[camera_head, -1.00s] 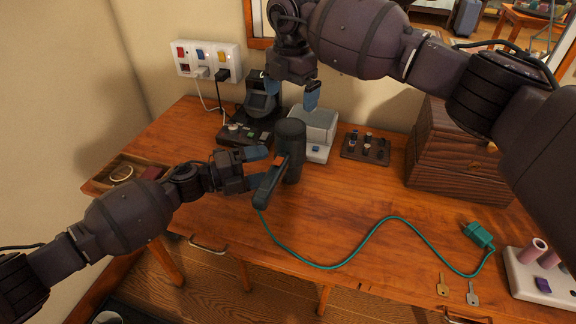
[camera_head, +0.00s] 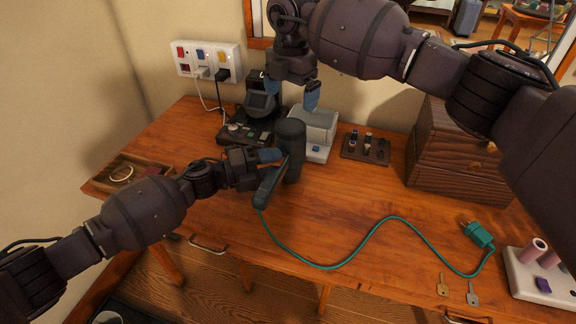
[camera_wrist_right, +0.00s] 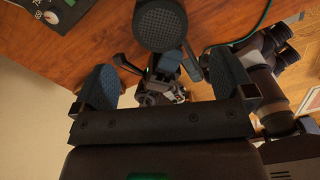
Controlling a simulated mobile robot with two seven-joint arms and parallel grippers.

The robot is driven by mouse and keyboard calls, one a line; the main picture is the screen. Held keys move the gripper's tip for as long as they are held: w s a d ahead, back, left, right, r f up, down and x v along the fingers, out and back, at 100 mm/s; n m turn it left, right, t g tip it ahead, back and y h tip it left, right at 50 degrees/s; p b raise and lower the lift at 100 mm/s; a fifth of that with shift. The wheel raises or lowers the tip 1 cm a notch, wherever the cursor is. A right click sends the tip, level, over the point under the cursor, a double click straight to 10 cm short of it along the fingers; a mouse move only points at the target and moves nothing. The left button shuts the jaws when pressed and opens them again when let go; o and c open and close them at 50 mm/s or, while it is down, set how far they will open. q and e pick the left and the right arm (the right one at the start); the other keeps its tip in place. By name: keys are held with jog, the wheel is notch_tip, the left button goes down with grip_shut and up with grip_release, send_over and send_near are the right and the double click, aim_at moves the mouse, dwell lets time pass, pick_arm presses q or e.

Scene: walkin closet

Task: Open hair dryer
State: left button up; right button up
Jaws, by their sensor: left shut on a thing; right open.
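My right gripper (camera_head: 291,92) is open and empty above and behind the hair dryer. In the right wrist view, the hair dryer's round grille (camera_wrist_right: 160,24) shows beyond the open fingers.
A black device (camera_head: 262,103), a grey-white box (camera_head: 318,130), a small dark tray (camera_head: 366,148) and a wooden drawer box (camera_head: 462,155) stand behind.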

aim_at(291, 126)
pick_arm(q)
grip_shut()
pick_arm(e)
jog(key=m, duration=0.4)
pick_arm(q)
jog(key=shift+r, duration=0.1)
pick_arm(e)
jog(key=shift+f, duration=4)
